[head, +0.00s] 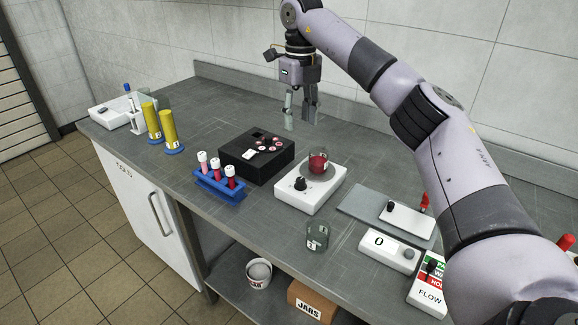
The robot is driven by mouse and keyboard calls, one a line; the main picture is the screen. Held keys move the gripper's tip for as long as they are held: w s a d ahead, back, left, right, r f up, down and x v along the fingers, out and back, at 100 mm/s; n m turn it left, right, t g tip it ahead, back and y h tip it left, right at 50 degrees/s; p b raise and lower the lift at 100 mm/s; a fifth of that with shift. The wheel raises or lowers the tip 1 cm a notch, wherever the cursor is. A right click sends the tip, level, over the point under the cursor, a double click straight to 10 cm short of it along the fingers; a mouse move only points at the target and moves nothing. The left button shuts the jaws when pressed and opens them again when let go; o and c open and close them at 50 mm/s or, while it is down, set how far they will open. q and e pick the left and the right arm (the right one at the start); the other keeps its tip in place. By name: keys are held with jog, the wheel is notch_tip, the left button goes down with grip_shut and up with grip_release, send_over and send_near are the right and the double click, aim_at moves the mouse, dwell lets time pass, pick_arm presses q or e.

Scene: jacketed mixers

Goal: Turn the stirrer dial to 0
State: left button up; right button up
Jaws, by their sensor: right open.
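A white stirrer (293,199) stands near the middle of the grey bench. Its black dial (300,184) is on the front left of its top. A small beaker of red liquid (318,165) stands on its plate behind the dial. The dial's marks are too small to read. My right gripper (301,112) is open and empty, pointing down above the bench, behind and apart from the stirrer. My left gripper is not in view.
A black block (256,163) and a blue rack of tubes (222,188) stand left of the stirrer. A clear beaker (317,237) is near the front edge. White units, one showing 0 (385,250), and a FLOW panel (428,296) lie right.

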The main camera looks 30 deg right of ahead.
jog(key=s+f, duration=0.2)
jog(key=p, duration=0.1)
send_near(300, 179)
notch_tip(300, 179, down, 7)
jog(key=shift+d+f, duration=0.1)
jog(key=shift+f, duration=0.7)
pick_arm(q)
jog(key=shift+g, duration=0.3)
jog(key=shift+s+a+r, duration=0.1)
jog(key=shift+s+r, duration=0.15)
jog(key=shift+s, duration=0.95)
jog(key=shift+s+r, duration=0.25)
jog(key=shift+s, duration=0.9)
pick_arm(e)
grip_shut()
